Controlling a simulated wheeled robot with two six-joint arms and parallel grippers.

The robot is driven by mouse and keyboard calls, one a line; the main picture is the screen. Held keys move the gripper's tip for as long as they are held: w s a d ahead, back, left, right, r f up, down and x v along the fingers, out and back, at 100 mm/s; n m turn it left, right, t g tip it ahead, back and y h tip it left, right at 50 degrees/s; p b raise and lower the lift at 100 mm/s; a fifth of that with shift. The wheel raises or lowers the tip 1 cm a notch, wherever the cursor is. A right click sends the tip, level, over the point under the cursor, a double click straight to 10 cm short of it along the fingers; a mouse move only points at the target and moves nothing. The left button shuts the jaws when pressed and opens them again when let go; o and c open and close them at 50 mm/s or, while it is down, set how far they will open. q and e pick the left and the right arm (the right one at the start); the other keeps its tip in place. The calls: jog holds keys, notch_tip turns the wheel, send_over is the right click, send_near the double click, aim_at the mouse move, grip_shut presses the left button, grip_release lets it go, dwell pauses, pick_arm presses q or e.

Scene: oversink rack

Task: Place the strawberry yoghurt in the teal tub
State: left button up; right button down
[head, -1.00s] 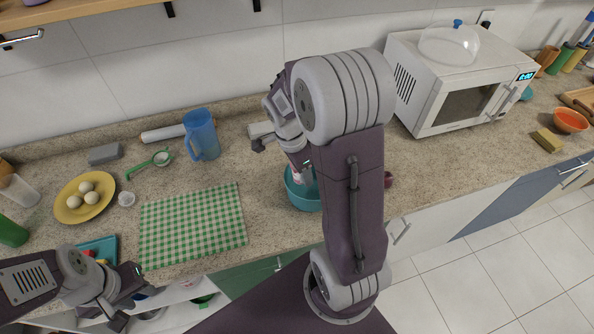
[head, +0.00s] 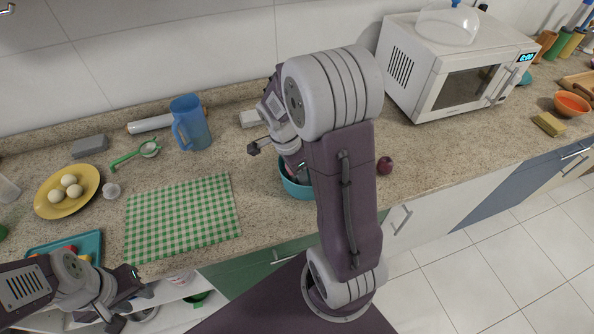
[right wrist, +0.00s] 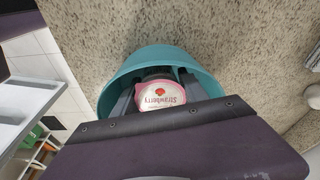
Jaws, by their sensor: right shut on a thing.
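The teal tub (head: 290,186) stands on the counter in the middle of the head view, partly hidden behind my right arm. In the right wrist view the tub (right wrist: 165,55) surrounds my right gripper's fingers. The strawberry yoghurt (right wrist: 160,96), a cup with a pink rim and a white lid marked "Strawberry", is between those fingers. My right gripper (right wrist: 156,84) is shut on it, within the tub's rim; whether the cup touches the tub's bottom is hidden. My left gripper (head: 128,298) is open and empty, low at the left, in front of the counter's edge.
A green checked cloth (head: 180,215) lies left of the tub. A blue jug (head: 191,124), a yellow plate (head: 50,207) with eggs and a teal tray (head: 92,245) are farther left. A plum (head: 385,165) lies right of my arm, before the microwave (head: 455,75).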

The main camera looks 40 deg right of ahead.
jog(key=shift+f+b, duration=0.55)
jog(key=c, duration=0.5)
grip_release()
jog(key=r, duration=0.3)
jog(key=a+r, duration=0.1)
jog(key=r, duration=0.2)
jog(key=r+p, duration=0.1)
jog(key=r, duration=0.2)
jog(key=shift+a, duration=0.35)
